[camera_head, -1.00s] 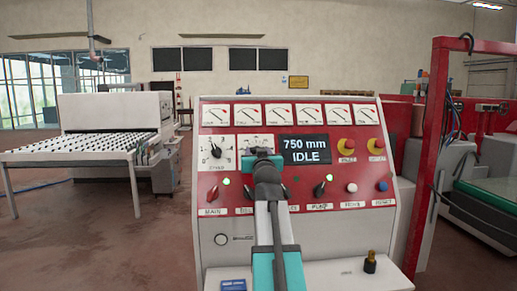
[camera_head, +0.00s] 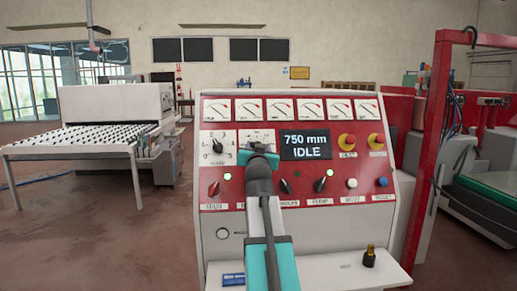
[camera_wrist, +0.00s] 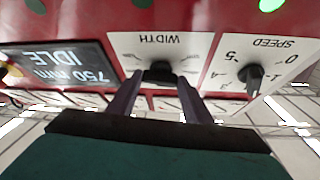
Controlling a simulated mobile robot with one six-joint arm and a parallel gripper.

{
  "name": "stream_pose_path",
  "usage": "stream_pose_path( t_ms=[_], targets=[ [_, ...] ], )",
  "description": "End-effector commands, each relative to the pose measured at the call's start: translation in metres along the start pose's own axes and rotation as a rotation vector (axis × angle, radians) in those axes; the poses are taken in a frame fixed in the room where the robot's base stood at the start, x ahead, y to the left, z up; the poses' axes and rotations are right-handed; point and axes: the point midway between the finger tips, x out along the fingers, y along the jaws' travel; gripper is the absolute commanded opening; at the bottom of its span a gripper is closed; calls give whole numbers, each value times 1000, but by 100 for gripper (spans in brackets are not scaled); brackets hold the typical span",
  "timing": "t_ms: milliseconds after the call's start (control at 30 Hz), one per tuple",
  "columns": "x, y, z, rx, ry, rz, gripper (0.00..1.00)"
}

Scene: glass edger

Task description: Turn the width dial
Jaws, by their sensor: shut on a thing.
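The width dial is a black knob (camera_wrist: 160,71) on a white plate marked WIDTH, seen upside down in the wrist view. My gripper (camera_wrist: 160,82) has its two fingers on either side of this knob and is shut on it. In the head view my gripper (camera_head: 259,153) covers the knob, and only the upper part of the dial plate (camera_head: 256,136) shows. The display (camera_head: 305,147) to its right reads 750 mm IDLE. The exact pointer angle of the width dial is hidden.
The speed dial (camera_head: 218,147) sits just left of the width dial. A red post (camera_head: 428,150) stands right of the panel.

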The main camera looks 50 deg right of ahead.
Motion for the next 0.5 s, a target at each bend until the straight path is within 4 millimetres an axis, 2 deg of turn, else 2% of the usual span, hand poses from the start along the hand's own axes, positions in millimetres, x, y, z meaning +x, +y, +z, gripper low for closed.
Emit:
stream_pose_path(
  t_ms=[233,267,300,367,500],
  targets=[
    [0,0,0,0,1,0,23],
    [0,0,0,0,0,0,50],
    [0,0,0,0,0,0,57],
    [0,0,0,0,0,0,64],
    [0,0,0,0,0,0,64]
  ],
)
